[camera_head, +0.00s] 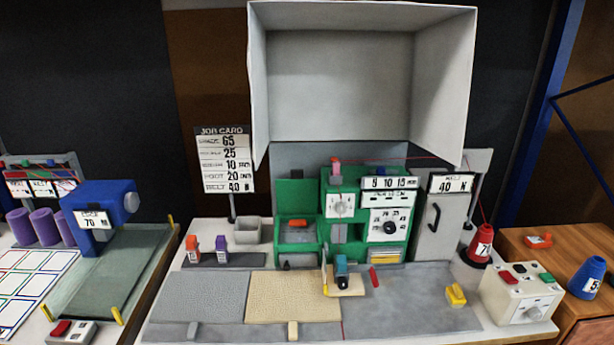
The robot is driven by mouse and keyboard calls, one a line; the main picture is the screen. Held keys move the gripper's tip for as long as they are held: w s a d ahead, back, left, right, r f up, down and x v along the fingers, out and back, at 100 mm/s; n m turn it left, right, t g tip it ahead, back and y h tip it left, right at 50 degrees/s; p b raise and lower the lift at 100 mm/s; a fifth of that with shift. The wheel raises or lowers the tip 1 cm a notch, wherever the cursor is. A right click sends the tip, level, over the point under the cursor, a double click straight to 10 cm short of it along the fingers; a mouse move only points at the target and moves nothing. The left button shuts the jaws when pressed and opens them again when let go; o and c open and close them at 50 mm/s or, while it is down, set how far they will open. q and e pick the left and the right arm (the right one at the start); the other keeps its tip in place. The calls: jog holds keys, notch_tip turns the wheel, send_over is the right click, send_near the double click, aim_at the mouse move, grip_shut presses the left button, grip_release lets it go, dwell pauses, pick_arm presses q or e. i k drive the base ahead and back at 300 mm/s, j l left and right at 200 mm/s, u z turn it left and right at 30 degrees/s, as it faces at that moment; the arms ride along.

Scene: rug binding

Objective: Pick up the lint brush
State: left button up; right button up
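A small yellow block with a pale lower edge (456,294) lies on the grey work surface (410,311) at the right. It may be the lint brush, but it is too small to be sure. A short red stick-like piece (374,277) lies further left, near the front of the green machine (340,232). Beside that stick a teal and black part (341,270) stands over a tan patch. Neither of my grippers shows in the head view, so nothing is seen near or touching these things.
A beige rug piece (294,296) and a grey one (202,297) lie at the front left. A white control box (520,292) and a red cone (481,243) stand right of the yellow block. A blue machine (100,212) stands far left. The front right surface is clear.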

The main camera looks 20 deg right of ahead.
aim_at(454, 294)
jog(key=z, duration=1.6)
